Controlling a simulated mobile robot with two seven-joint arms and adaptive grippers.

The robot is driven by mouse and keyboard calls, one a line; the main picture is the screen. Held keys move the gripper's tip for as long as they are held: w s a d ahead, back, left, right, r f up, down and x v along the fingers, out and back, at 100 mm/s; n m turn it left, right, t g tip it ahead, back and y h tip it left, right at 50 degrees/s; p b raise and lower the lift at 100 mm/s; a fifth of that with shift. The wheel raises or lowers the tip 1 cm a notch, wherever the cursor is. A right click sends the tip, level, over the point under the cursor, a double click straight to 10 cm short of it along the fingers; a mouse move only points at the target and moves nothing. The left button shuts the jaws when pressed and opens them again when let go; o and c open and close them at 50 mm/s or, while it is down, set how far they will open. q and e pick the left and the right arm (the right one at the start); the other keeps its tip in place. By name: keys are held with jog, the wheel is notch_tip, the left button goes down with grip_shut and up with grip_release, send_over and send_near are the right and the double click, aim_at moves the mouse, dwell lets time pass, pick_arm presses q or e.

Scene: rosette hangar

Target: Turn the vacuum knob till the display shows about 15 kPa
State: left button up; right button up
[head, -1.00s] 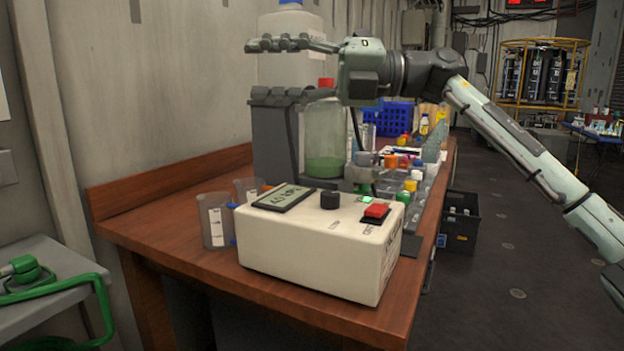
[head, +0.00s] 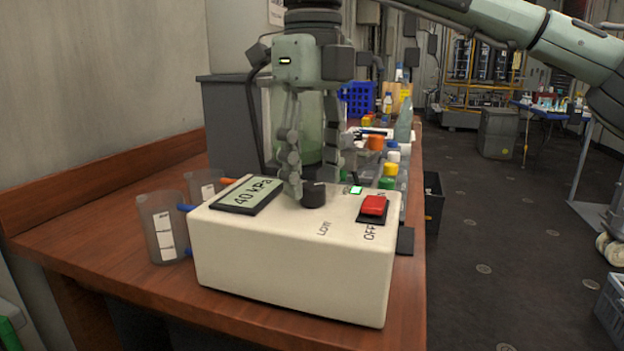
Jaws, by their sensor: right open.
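The cream vacuum box (head: 290,257) stands at the front of the wooden bench. Its display (head: 247,195) reads 40 kPa. The black vacuum knob (head: 314,195) is on the top face, with LOW printed in front of it. A red switch (head: 373,206) sits at the right of the top, with OFF printed below it, and a small green light (head: 356,190) is lit. My right gripper (head: 312,188) points down with its fingers apart, right at the knob. One finger hides the knob's left side; I cannot tell whether it touches. My left gripper is not in view.
Two clear measuring beakers (head: 161,228) stand left of the box. Behind the gripper are a large bottle and a grey block (head: 226,125). Several coloured caps (head: 390,170) and a blue basket (head: 357,99) lie further back.

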jog(key=shift+f, duration=0.7)
grip_shut()
